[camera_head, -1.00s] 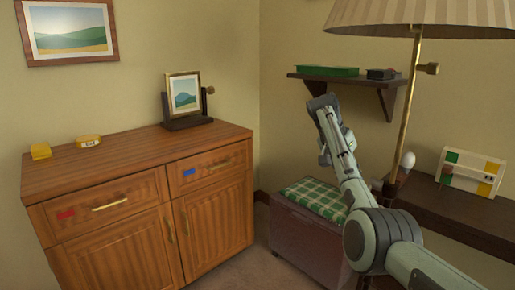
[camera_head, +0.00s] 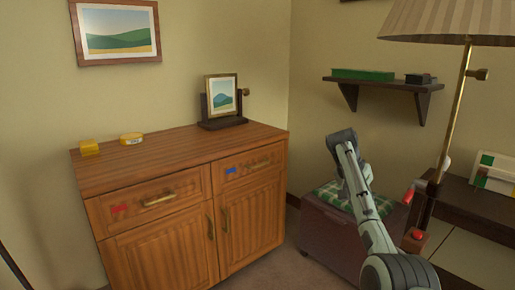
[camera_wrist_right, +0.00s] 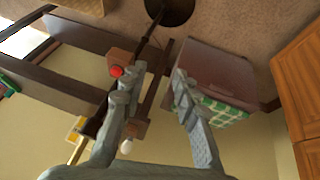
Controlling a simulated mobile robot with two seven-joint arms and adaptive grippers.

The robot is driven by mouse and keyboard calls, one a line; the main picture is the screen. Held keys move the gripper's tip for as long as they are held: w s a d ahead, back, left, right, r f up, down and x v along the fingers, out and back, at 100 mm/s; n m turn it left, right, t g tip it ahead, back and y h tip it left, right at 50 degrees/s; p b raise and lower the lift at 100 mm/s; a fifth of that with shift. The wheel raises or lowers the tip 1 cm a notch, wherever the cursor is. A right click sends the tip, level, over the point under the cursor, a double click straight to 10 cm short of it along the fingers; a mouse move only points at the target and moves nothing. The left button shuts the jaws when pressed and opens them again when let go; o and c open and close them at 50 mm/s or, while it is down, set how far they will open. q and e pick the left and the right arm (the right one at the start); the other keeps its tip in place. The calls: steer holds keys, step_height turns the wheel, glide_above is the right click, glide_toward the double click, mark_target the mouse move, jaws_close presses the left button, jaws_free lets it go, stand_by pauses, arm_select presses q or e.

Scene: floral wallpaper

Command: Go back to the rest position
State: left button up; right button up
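My right gripper (camera_head: 340,140) is raised at the end of my right arm, which comes in from the lower right. In the head view it appears in front of the chest with the green checked cushion (camera_head: 328,192). In the right wrist view the two fingers of the right gripper (camera_wrist_right: 155,78) stand apart with nothing held between them. My left gripper is not in view.
A wooden cabinet (camera_head: 185,165) stands at left with a yellow block (camera_head: 89,147), a yellow round item (camera_head: 131,138) and a framed picture (camera_head: 222,96) on top. A floor lamp (camera_head: 455,110), wall shelf (camera_head: 385,84) and dark desk (camera_head: 480,210) are at right.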

steer(key=s+d+f+n, duration=0.1)
steer(key=s+f+n, duration=0.1)
steer(key=s+f, duration=0.5)
steer(key=s+d+f+n+y, duration=0.1)
steer(key=s+f, duration=0.2)
steer(key=f, duration=0.8)
steer(key=s+d+f+n, duration=0.1)
steer(key=s+f+n, duration=0.1)
steer(key=s+f, duration=0.55)
steer(key=s+a+f+n+y, duration=0.1)
steer(key=s+a+f+n, duration=0.2)
steer(key=s, duration=0.9)
steer(key=s+a+f+n+t+y, duration=0.1)
steer(key=s+a+f+n, duration=0.2)
steer(key=s+f, duration=0.4)
steer(key=s, duration=0.6)
steer(key=shift+f+y, duration=0.35)
steer(key=shift+y, duration=0.05)
steer(key=shift+s, duration=0.1)
